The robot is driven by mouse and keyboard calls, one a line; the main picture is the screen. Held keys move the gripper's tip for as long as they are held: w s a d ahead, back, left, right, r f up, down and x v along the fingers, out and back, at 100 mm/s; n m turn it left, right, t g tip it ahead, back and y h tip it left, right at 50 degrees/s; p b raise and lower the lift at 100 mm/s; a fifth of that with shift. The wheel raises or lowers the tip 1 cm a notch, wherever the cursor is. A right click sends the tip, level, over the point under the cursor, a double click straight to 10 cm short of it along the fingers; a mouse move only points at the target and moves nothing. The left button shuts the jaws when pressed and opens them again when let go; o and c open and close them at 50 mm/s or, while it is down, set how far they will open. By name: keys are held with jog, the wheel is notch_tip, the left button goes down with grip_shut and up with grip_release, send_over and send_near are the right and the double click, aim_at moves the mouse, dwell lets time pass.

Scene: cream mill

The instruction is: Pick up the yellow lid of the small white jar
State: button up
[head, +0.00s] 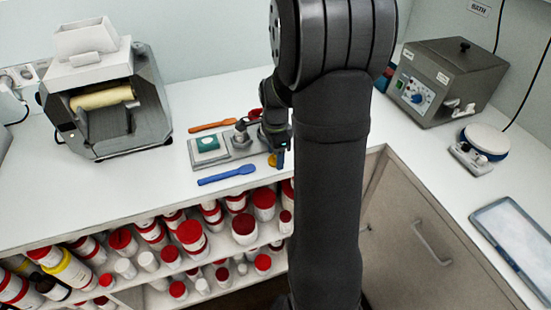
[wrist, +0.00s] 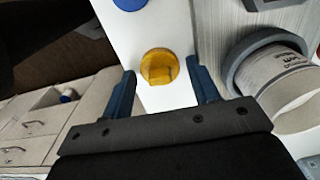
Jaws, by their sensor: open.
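The yellow lid (wrist: 159,67) is round with a raised bar across its top. In the wrist view it shows against the white counter, between the two blue fingers of my gripper (wrist: 163,72). The fingers are open, with a gap on each side of the lid. In the head view the lid (head: 271,160) is a small yellow spot beside my gripper (head: 279,157), near the counter's front edge. I cannot tell whether the small white jar is under the lid. A labelled whitish container (wrist: 285,80) with a grey ring stands to the right in the wrist view.
A grey plate (head: 212,152) holding a teal block (head: 208,144) lies left of my gripper. A blue spatula (head: 227,175) lies in front and an orange one (head: 212,126) behind. Shelves of red-capped jars sit below the counter edge.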

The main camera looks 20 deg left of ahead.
jog(key=shift+f, duration=0.15)
jog(key=c, duration=0.7)
jog(key=shift+c, duration=0.2)
